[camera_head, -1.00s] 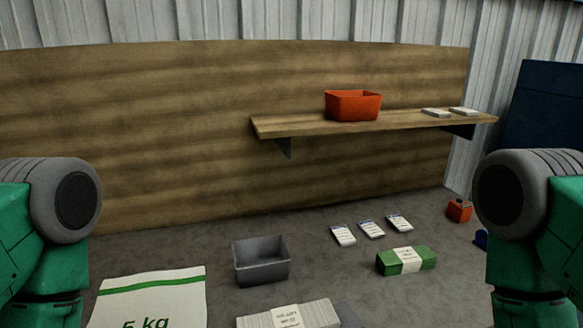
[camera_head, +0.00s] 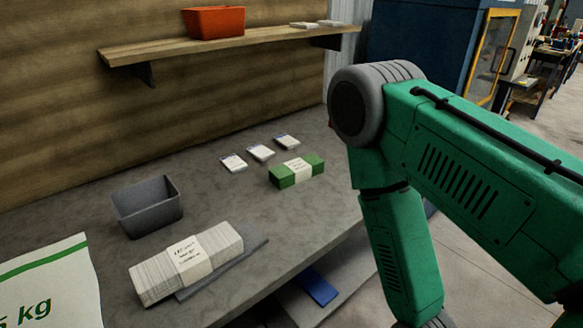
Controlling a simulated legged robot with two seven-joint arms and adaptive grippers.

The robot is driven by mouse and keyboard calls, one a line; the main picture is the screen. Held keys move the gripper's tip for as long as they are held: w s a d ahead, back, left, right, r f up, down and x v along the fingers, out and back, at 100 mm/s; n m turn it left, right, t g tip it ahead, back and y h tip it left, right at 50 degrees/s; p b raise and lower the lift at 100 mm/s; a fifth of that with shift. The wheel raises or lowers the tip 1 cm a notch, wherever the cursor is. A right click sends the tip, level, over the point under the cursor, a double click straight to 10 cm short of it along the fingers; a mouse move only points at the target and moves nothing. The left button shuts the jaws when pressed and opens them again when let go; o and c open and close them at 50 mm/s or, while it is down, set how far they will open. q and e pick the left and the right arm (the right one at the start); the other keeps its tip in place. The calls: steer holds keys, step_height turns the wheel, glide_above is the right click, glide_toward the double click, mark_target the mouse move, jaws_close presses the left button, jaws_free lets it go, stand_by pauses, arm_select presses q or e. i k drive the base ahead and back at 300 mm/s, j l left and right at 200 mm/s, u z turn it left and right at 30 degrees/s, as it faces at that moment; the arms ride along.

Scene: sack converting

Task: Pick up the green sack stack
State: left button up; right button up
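The green sack stack (camera_head: 284,177), wrapped with a white paper band, lies on the grey worktop (camera_head: 330,215) right of the middle, near its front edge. My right arm, green with a grey elbow joint, stands to the right of the stack and apart from it. The arm's lower part runs down out of the bottom of the view, so my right gripper is out of sight. My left arm and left gripper are not in view. Nothing touches the green stack.
A white banded stack (camera_head: 150,279) on a grey sheet, a grey bin (camera_head: 147,208) and a "5 kg" sack (camera_head: 50,290) sit left. Three small packs (camera_head: 261,153) lie behind the green stack. A shelf (camera_head: 170,49) holds an orange bin (camera_head: 213,22).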

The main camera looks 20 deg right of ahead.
mark_target(296, 171)
steer(key=i+l, duration=0.1)
steer(key=l, duration=0.35)
steer(key=i+l, duration=0.1)
steer(key=l, duration=0.75)
steer(key=i+l, duration=0.15)
steer(key=l, duration=0.25)
